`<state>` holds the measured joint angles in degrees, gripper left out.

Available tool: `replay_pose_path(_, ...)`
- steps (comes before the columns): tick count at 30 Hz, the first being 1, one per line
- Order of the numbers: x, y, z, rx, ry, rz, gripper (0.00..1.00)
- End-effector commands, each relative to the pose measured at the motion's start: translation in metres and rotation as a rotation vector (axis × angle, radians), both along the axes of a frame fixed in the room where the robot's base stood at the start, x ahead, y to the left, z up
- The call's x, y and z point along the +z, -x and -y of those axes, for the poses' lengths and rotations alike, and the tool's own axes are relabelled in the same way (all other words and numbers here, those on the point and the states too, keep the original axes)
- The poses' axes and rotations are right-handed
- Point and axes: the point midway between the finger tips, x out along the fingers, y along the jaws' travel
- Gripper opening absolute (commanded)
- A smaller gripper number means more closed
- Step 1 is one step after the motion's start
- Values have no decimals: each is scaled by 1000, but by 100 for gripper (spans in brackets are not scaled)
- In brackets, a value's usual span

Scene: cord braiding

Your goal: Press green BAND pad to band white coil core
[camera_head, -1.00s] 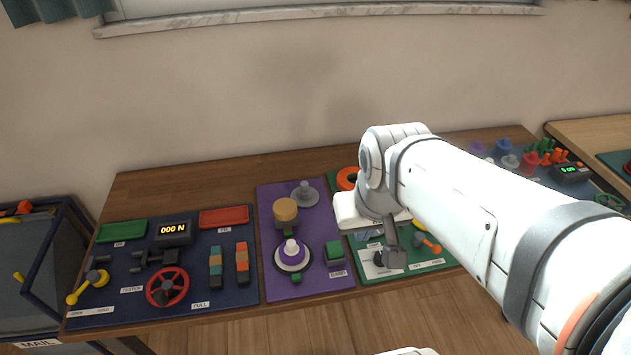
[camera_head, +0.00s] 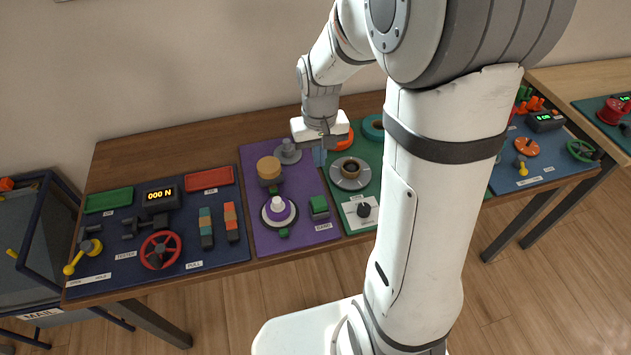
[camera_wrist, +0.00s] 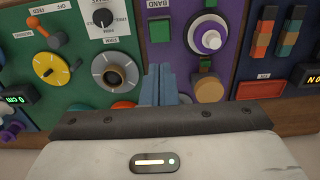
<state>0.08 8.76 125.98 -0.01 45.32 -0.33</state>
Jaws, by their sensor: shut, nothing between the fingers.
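The green BAND pad (camera_head: 319,207) sits on a dark block at the right front of the purple board (camera_head: 290,240). It also shows at the top of the wrist view (camera_wrist: 160,30), beside its BAND label. The white core (camera_head: 279,203), with purple coil around it, stands upright on a round disc left of the pad; it also shows in the wrist view (camera_wrist: 211,39). My gripper (camera_head: 320,158) is shut and empty, raised behind the pad, near the border of the purple and green boards. Its closed blue fingers (camera_wrist: 159,84) are apart from the pad.
A tan cylinder (camera_head: 268,168) and a grey spindle (camera_head: 288,152) stand behind the core. A grey ring with a brown centre (camera_head: 351,172) and a black knob (camera_head: 364,209) are on the green board. A blue board (camera_head: 120,225) with a red wheel lies left.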

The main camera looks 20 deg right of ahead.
Motion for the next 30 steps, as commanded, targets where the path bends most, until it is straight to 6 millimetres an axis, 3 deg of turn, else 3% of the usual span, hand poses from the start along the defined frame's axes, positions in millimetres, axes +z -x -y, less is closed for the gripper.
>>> replay_pose_path(11, -6, 0, 1, -1, 0, -1, 0)
replay_pose_path(30, -117, 2, 1, -3, 0, -4, 0)
